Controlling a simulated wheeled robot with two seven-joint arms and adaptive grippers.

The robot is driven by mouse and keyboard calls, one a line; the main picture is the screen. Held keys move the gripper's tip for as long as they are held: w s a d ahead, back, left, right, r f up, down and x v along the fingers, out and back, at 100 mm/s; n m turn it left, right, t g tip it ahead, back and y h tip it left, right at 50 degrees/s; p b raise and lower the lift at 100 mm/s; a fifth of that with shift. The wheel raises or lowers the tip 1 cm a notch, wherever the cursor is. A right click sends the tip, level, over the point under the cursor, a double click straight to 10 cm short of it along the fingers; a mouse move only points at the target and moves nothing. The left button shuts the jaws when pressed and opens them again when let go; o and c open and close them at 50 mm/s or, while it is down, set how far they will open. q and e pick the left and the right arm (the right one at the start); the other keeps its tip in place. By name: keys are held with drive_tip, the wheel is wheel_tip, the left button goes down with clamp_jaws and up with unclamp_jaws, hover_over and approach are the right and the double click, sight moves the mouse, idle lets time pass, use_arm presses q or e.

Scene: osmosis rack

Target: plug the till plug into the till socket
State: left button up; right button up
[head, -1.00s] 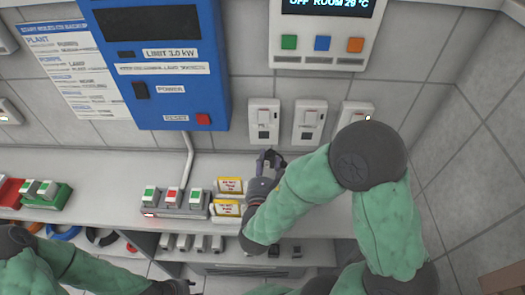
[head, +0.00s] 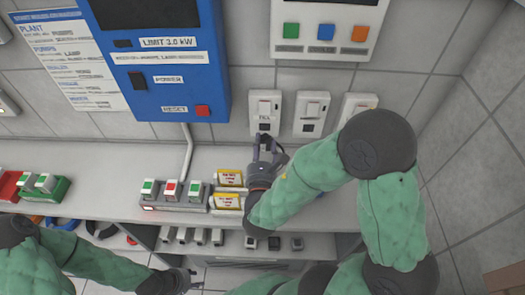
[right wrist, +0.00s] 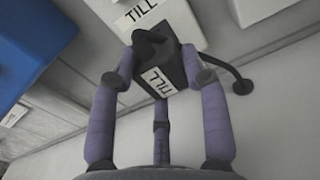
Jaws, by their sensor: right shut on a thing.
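The till socket (head: 264,107) is a white wall unit labelled TILL, the leftmost of three similar units. Its labelled white face also shows at the top of the right wrist view (right wrist: 178,25). My right gripper (head: 266,149) is shut on the dark till plug (right wrist: 176,68), which carries a white TILL label. The plug is just in front of and below the socket's face. Whether it touches the socket cannot be told. A dark cord (right wrist: 240,70) runs from the plug to the right. My left gripper (head: 188,281) is low at the left, away from the socket; its fingers are too unclear to read.
Two more wall units (head: 312,112) stand right of the till socket. A blue power box (head: 165,60) hangs at upper left. Below are a white shelf (head: 105,170), a button block (head: 172,193) and yellow-edged cards (head: 229,179). Dark plugs hang lower down (head: 274,243).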

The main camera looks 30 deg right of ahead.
sight(263, 135)
drive_tip(key=shift+x, duration=1.75)
drive_tip(key=shift+b, duration=0.6)
idle(0.8)
drive_tip(key=shift+w+d, duration=0.25)
drive_tip(key=shift+w, duration=0.15)
idle(0.5)
drive_tip(key=o, duration=1.1)
drive_tip(key=shift+o, duration=0.2)
drive_tip(key=v, duration=1.2)
